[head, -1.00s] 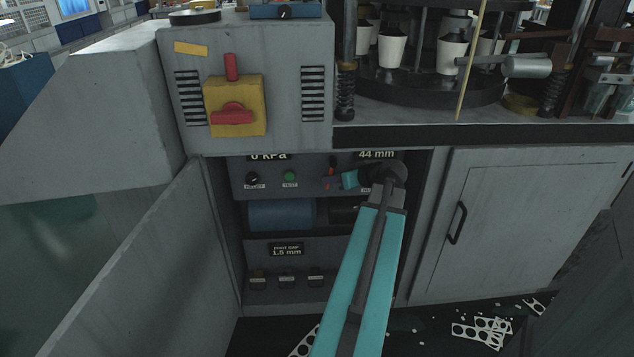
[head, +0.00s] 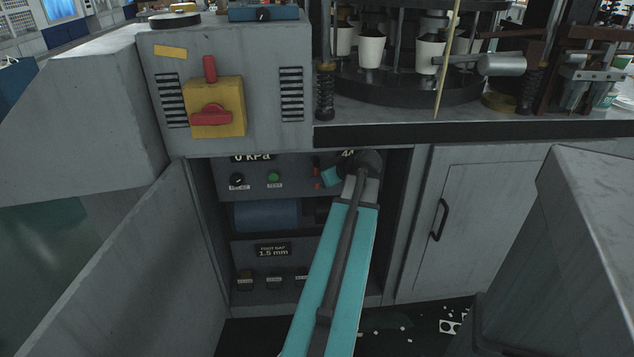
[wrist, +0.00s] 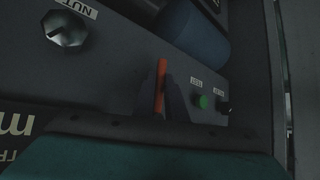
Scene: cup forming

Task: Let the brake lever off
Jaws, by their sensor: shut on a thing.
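The brake lever (head: 316,164) is a small red handle on the control panel inside the open cabinet. In the wrist view, the lever (wrist: 161,82) stands up between the dark fingers of my gripper (wrist: 174,98). My gripper (head: 318,180) is shut on it, at the right part of the panel in the head view. The lower part of the lever is hidden by the fingers. My teal arm hides part of the panel and its right-hand display.
A green button (head: 274,177) and a black knob (head: 237,179) sit left of the lever. The open cabinet door (head: 130,265) stands at left. A blue cylinder (head: 267,215) lies below the panel. A large grey box-like form (head: 570,260) fills the lower right.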

